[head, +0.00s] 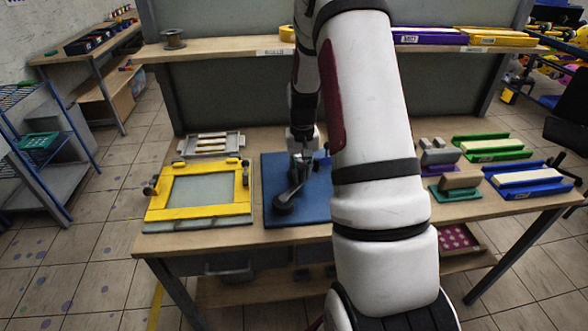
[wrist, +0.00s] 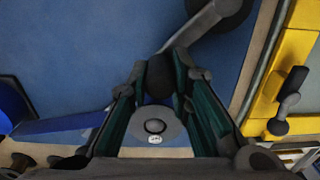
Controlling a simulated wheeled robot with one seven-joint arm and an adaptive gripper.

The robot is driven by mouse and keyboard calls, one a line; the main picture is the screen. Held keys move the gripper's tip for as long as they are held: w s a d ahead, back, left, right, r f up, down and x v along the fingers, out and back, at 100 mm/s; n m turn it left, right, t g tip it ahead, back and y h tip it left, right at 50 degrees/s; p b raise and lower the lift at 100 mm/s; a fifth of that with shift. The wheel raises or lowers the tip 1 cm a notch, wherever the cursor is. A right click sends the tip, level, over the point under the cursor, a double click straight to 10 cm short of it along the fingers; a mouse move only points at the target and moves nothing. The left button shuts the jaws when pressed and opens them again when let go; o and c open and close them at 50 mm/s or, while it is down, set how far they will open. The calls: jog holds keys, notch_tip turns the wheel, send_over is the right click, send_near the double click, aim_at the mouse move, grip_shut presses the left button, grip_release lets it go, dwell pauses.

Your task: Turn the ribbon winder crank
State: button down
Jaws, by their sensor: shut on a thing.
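The ribbon winder sits on a blue board (head: 318,208) in the middle of the bench. Its dark round disc (head: 284,204) is near the board's front left, with a grey crank arm (head: 296,188) running back from it. My gripper (head: 303,163) is above the back of the board, partly hidden by my own arm. In the wrist view my gripper (wrist: 163,76) is shut on the dark crank handle (wrist: 158,80), between its two fingers. The crank arm (wrist: 190,30) runs from there to the disc (wrist: 222,10). A grey rounded piece (wrist: 156,127) shows below the handle.
A yellow printing frame (head: 155,206) lies close left of the board, with dark clamps on its sides. A grey tray (head: 240,145) is behind it. Green (head: 462,140) and blue (head: 490,170) trays stand on the right. A shelf (head: 235,50) crosses the back.

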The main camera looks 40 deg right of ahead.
jog(key=s+m, duration=0.3)
jog(key=m, duration=0.1)
jog(key=shift+s+m, duration=0.25)
jog(key=shift+m, duration=0.05)
jog(key=s+m, duration=0.1)
jog(key=m, duration=0.1)
jog(key=shift+s+a+m, duration=0.3)
jog(key=shift+s, duration=0.1)
jog(key=shift+s+a+m, duration=0.25)
jog(key=shift+s+m, duration=0.2)
jog(key=shift+m, duration=0.25)
jog(key=shift+s+a+m, duration=0.25)
jog(key=shift+s+m, duration=0.2)
jog(key=shift+m, duration=0.25)
jog(key=c, duration=1.4)
grip_release()
jog(key=shift+c, duration=0.2)
notch_tip(320, 180, up, 12)
